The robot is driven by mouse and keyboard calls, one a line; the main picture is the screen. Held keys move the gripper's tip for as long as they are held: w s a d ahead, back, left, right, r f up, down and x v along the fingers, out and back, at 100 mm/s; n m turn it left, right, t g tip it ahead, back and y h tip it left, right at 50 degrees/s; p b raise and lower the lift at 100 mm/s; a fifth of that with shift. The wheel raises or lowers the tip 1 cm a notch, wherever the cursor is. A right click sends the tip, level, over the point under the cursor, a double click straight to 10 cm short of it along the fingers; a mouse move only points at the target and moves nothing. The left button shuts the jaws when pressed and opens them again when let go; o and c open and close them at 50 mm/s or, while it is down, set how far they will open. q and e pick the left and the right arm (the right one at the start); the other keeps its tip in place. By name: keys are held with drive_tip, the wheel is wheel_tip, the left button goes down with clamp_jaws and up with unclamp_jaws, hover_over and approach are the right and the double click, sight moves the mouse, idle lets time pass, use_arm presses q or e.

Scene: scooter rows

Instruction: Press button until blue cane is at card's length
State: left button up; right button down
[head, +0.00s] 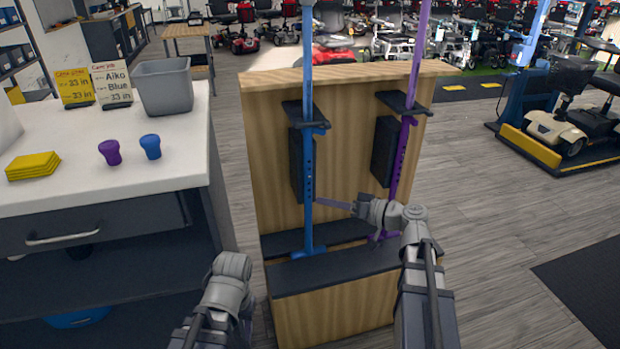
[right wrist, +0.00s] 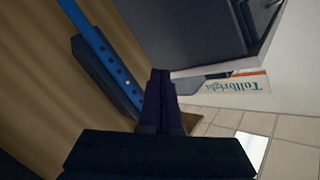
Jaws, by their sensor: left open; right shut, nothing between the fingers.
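The blue cane (head: 308,160) stands upright at the wooden stand's left side, with a row of holes down its lower tube. It also shows at upper left in the right wrist view (right wrist: 95,45), with one pale spot among its holes. A white card (head: 112,86) on the counter reads Aiko, Blue, 33 in. My right gripper (head: 322,203) is shut and empty, its dark purple fingers pointing left at the cane's lower tube. In the right wrist view its fingertips (right wrist: 160,75) appear beside the cane; I cannot tell contact. My left arm shows at bottom, its fingers out of sight.
A purple cane (head: 402,150) stands at the right of the stand (head: 345,92). The counter (head: 185,150) at left holds a yellow card (head: 74,88), grey bin (head: 163,88), purple cup-shaped piece (head: 110,152), blue one (head: 150,147) and yellow stack (head: 33,166).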

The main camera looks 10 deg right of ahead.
sight(308, 176)
drive_tip(key=w, duration=0.8)
drive_tip(key=shift+a, duration=0.2)
drive_tip(key=shift+w, duration=0.15)
idle(1.7)
drive_tip(key=shift+w, duration=0.3)
drive_tip(key=shift+w+r, duration=0.1)
drive_tip(key=shift+w, duration=0.7)
idle(1.1)
drive_tip(key=shift+s, duration=0.15)
drive_tip(key=shift+s, duration=0.9)
drive_tip(key=shift+s, duration=0.15)
drive_tip(key=shift+s+d, duration=0.15)
drive_tip(key=shift+s, duration=2.25)
